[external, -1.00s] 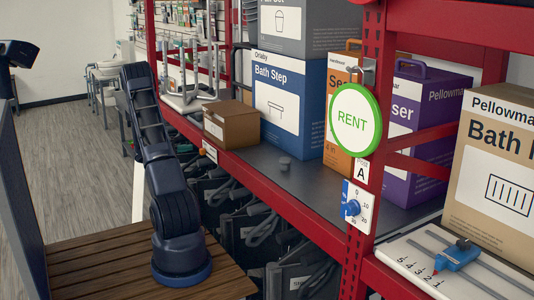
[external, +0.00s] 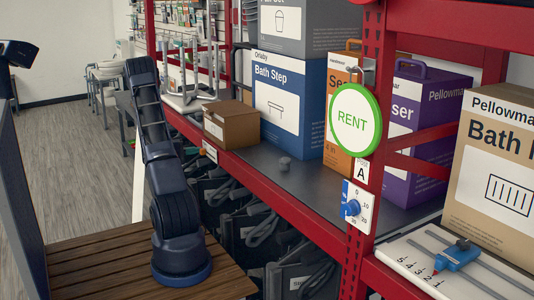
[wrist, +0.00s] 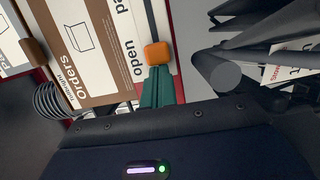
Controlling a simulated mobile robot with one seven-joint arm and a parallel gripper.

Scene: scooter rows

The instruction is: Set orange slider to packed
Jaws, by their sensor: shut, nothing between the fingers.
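The orange slider (wrist: 157,53) shows in the wrist view as a small orange knob on a dark vertical track in a white panel (wrist: 132,42). It sits beside the printed word "open". A second label, cut off by the frame's top edge, begins with "pa". My gripper (wrist: 157,70) has teal fingers, which are shut together with nothing between them. Their tips are just below the knob in the picture; I cannot tell whether they touch it.
Brown-and-white "Orders" packaging (wrist: 85,50) lies left of the panel. Dark curved shapes (wrist: 255,45) crowd the right. In the external view, a red shelf frame holds boxes, a blue dial (external: 350,208) and a numbered blue slider (external: 457,255). A brown carton (external: 232,124) stands near the shelf edge.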

